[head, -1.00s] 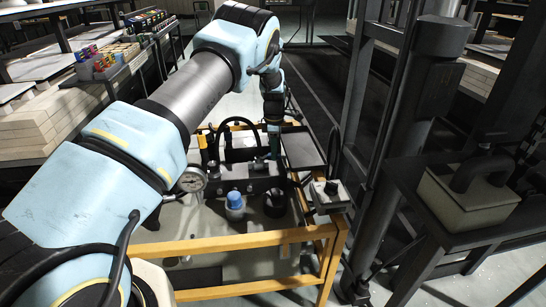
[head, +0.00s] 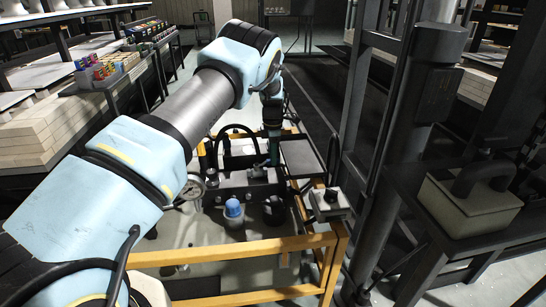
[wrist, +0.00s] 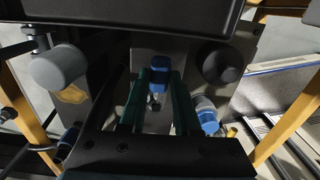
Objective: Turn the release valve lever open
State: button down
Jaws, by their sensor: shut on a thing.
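In the wrist view, the two dark teal fingers of my gripper (wrist: 161,80) close around a small upright piece with a blue grip (wrist: 158,64), which looks like the release valve lever. A metal stem shows below the grip. In the head view, my gripper (head: 273,150) reaches down to the dark valve block (head: 248,182) of a hydraulic unit in a yellow frame. The lever is hidden there by my gripper and arm. How far the lever is turned cannot be told.
A pressure gauge (head: 194,187) sits left of the block. A blue-capped part (head: 233,208) and a black knob (head: 273,209) stand in front. The yellow frame (head: 245,247) carries a switch box (head: 328,203). A dark post (head: 407,145) rises at right.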

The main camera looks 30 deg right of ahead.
jog(key=c, duration=0.6)
grip_release()
jog(key=shift+r, duration=0.1)
notch_tip(320, 180, up, 11)
jog(key=shift+f+b, duration=0.2)
jog(key=shift+b, duration=0.15)
jog(key=shift+w+a, duration=0.1)
jog(key=a+r+m+p, duration=0.3)
jog(key=a+r, duration=0.3)
jog(key=a, duration=0.6)
jog(key=a+r+m+p, duration=0.3)
jog(key=a+r, duration=0.4)
jog(key=a, duration=0.6)
jog(key=s+a+r+m+p, duration=0.1)
jog(key=s+a+r+m, duration=0.1)
jog(key=s+a, duration=0.4)
jog(key=s+a+r+m+t+p, duration=0.1)
jog(key=s+a+r+m+p, duration=0.1)
jog(key=s+a+m, duration=0.2)
jog(key=s+a+r+m+p, duration=0.2)
jog(key=s+a+m, duration=0.1)
jog(key=s+a, duration=0.5)
jog(key=shift+s+a+r+m+t, duration=0.1)
jog(key=shift+s+a+m+t, duration=0.1)
jog(key=shift+s, duration=0.6)
jog(key=shift+s+a+r+m+t, duration=0.1)
jog(key=shift+s+m, duration=0.1)
jog(key=shift+s, duration=0.6)
